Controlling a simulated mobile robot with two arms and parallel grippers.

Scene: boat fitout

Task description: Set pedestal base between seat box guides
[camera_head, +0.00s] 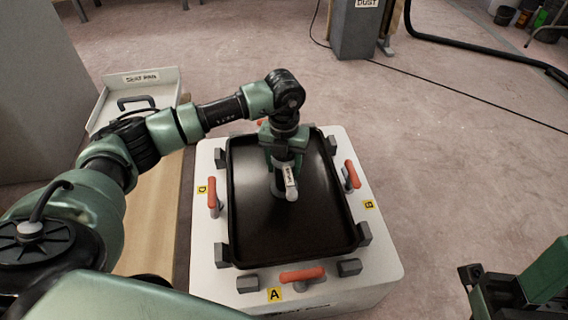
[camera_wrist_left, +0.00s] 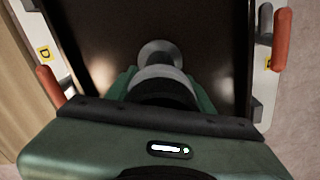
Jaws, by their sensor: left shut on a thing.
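A black, raised-rim rectangular panel, which I take as the pedestal base (camera_head: 320,215), lies over the white seat box (camera_head: 385,262) among grey guide blocks (camera_head: 222,254). Its edges run close to the guides; I cannot tell whether it rests fully on the box. My left gripper (camera_head: 284,192) points down over its middle, shut on a pale post with a small label. In the left wrist view the grey round post (camera_wrist_left: 160,72) shows between green fingers, above the dark panel. My right gripper (camera_head: 490,292) shows partly at the lower right, away from the box; its jaw opening is unclear.
Orange-handled clamps stand around the box, by yellow labels A (camera_head: 274,295), B (camera_head: 369,205) and D (camera_head: 202,190). A white tray marked SEAT PAN (camera_head: 165,88) stands at the back left. A grey post marked DUST (camera_head: 357,35) stands behind. The floor at right is mostly clear.

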